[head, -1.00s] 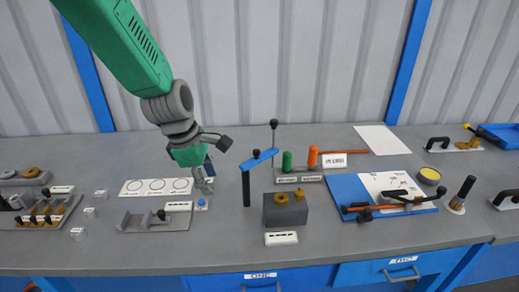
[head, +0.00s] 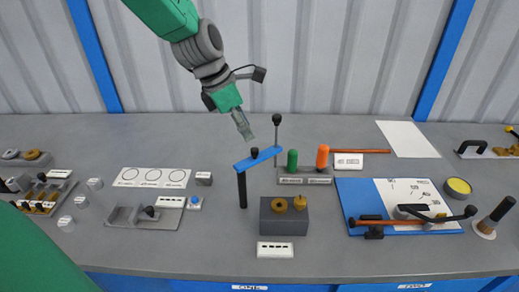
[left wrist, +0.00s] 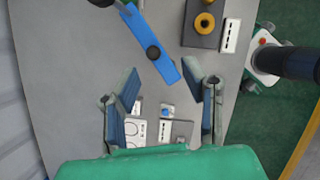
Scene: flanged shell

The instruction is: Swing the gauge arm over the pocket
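The gauge arm (head: 268,156) is a blue bar with a black knob (head: 254,153), on top of a black post (head: 242,190). In the head view it points back and to the right, away from the grey block (head: 284,226). The block carries two brass-coloured round parts; I cannot tell which opening is the pocket. My left gripper (head: 243,128) is above and slightly behind the bar, apart from it. The left wrist view shows its two fingers (left wrist: 168,96) spread with nothing between them, and the blue bar (left wrist: 140,30) beyond them. My right gripper is not in view.
A white label (head: 275,250) lies before the block. A blue board (head: 356,208) with tools lies at the right.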

